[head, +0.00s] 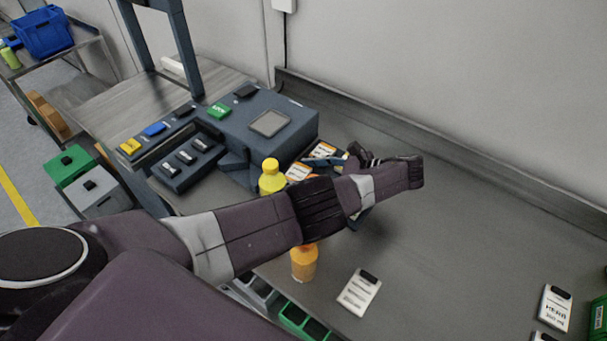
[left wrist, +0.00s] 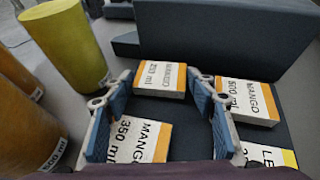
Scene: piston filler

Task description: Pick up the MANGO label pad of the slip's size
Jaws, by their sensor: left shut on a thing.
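In the left wrist view my left gripper (left wrist: 160,85) has its blue finger pads on either side of an orange and white MANGO 250 ml label pad (left wrist: 160,77), shut on it near the fingertips. A MANGO 350 ml pad (left wrist: 143,140) lies closer, partly behind the left finger. A MANGO 500 ml pad (left wrist: 247,99) lies right of the right finger. In the head view my forearm hides most of the gripper; label pads (head: 298,171) show beside it. A white card with a black clip (head: 360,292) lies on the bench; its print is unreadable. My right gripper is out of view.
A yellow bottle (head: 271,178) and an orange bottle (head: 304,263) stand close to my left forearm. The blue-grey filler machine (head: 265,125) is behind the pads. A yellow-edged LEMON pad (left wrist: 271,156) lies at lower right. The bench's right half (head: 460,240) is largely clear.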

